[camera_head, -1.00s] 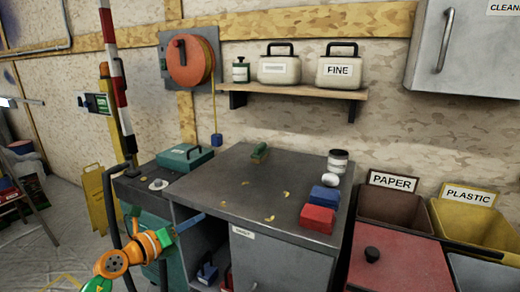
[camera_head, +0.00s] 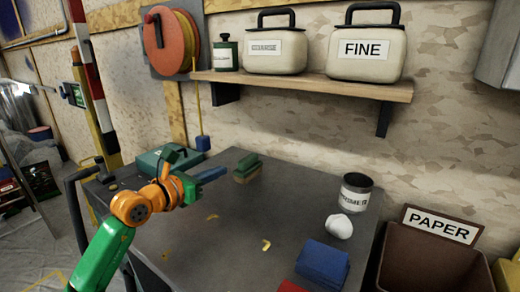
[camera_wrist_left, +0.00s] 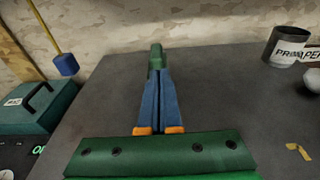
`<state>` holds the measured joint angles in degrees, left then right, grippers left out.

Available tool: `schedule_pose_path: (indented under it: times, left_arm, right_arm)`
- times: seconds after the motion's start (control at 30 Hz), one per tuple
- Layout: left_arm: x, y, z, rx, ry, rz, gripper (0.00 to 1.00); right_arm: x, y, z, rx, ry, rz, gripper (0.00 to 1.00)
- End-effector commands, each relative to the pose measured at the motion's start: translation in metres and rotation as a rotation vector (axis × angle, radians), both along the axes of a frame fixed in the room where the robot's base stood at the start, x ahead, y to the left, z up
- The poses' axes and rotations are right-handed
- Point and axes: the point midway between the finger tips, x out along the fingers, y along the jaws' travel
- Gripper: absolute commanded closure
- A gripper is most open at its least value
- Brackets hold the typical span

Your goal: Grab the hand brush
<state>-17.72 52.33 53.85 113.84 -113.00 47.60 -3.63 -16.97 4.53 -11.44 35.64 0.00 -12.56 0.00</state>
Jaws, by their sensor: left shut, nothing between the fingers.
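The hand brush (camera_head: 247,167) has a green top and a tan lower part. It lies on the grey workbench top (camera_head: 225,235) toward the back. My left gripper (camera_head: 225,170) reaches in from the left with its blue fingers shut and empty, pointing at the brush. The fingertips are just short of the brush in the head view; I cannot tell whether they touch it. In the left wrist view the brush (camera_wrist_left: 157,55) shows straight beyond the closed fingertips (camera_wrist_left: 159,73), which hide part of it. My right gripper is not in view.
A teal case (camera_head: 160,160) sits left of the brush. A labelled can (camera_head: 355,192), a white lump (camera_head: 338,227), a blue block (camera_head: 322,262) and a red block (camera_head: 290,287) stand at the right. A shelf (camera_head: 300,84) hangs above. The bench middle is mostly clear, with small yellowish scraps.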

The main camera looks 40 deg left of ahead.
Motion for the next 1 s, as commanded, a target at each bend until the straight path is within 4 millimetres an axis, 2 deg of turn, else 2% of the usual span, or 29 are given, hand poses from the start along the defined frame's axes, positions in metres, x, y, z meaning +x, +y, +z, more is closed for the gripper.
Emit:
schedule_pose_path:
  times: [0.17, 0.4, 0.8, 0.87, 0.93, 1.0]
  left_arm:
    - [0.011, 0.001, 0.001, -0.003, 0.001, -0.003, 1.0]
    - [0.059, 0.006, 0.004, -0.002, -0.002, -0.001, 1.0]
    - [0.116, 0.014, 0.002, -0.007, -0.006, 0.003, 1.0]
    - [0.121, 0.014, 0.001, -0.004, -0.002, 0.001, 1.0]
    - [0.12, 0.013, -0.01, -0.003, 0.003, 0.0, 1.0]
    - [0.119, 0.013, -0.018, -0.002, 0.002, 0.0, 1.0]
  right_arm:
    - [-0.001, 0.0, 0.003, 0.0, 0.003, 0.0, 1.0]
    - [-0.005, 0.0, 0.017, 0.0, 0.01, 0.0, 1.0]
    - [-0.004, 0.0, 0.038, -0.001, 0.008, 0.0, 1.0]
    - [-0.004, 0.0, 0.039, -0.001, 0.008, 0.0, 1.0]
    - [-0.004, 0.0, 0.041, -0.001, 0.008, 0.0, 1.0]
    - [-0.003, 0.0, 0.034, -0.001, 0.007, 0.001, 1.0]
